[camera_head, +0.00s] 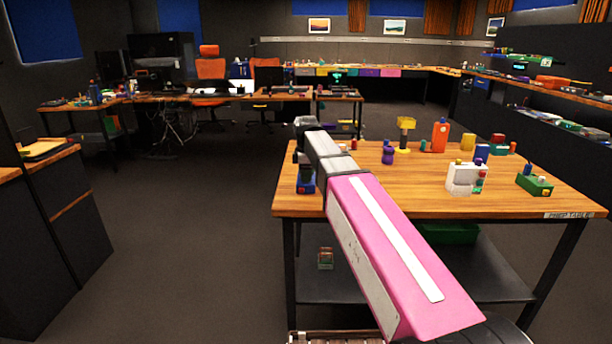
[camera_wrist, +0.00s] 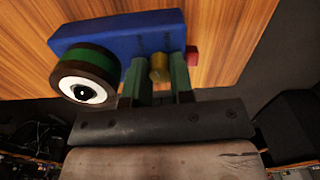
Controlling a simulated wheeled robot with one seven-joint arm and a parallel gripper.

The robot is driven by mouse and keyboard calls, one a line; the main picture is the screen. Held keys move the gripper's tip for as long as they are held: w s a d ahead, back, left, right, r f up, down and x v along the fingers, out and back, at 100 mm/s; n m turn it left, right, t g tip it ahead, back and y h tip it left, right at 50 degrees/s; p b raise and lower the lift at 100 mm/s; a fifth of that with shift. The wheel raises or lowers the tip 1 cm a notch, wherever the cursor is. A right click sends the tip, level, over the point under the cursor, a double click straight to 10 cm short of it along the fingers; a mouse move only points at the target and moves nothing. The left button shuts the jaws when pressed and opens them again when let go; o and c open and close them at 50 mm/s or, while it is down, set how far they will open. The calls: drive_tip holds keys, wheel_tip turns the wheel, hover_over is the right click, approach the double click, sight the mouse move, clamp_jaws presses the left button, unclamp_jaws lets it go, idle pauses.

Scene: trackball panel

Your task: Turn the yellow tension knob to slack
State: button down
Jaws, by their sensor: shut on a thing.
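The blue trackball panel (camera_wrist: 120,35) lies across the upper part of the wrist view. On its near side is a trackball (camera_wrist: 83,90), white with a dark center in a brown and green ring. The yellow tension knob (camera_wrist: 159,68) sits right of it. My gripper (camera_wrist: 159,78) is shut on the knob, with one dark green finger on each side. A small red part (camera_wrist: 191,57) shows at the panel's right end. In the head view only a bit of the blue panel (camera_head: 307,187) shows at the table's left front edge. My arm hides the rest.
The wooden table (camera_head: 400,204) holds a white block device (camera_head: 466,178), a green box (camera_head: 535,185), a purple piece (camera_head: 388,154), a yellow-topped post (camera_head: 405,135) and an orange bottle (camera_head: 439,135). Its front middle is clear. Floor is open at left.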

drive_tip(key=m, duration=1)
drive_tip(key=shift+m, duration=0.4)
drive_tip(key=m, duration=0.5)
drive_tip(key=shift+m, duration=0.3)
drive_tip(key=m, duration=0.5)
drive_tip(key=shift+m, duration=0.3)
drive_tip(key=c, duration=1)
unclamp_jaws()
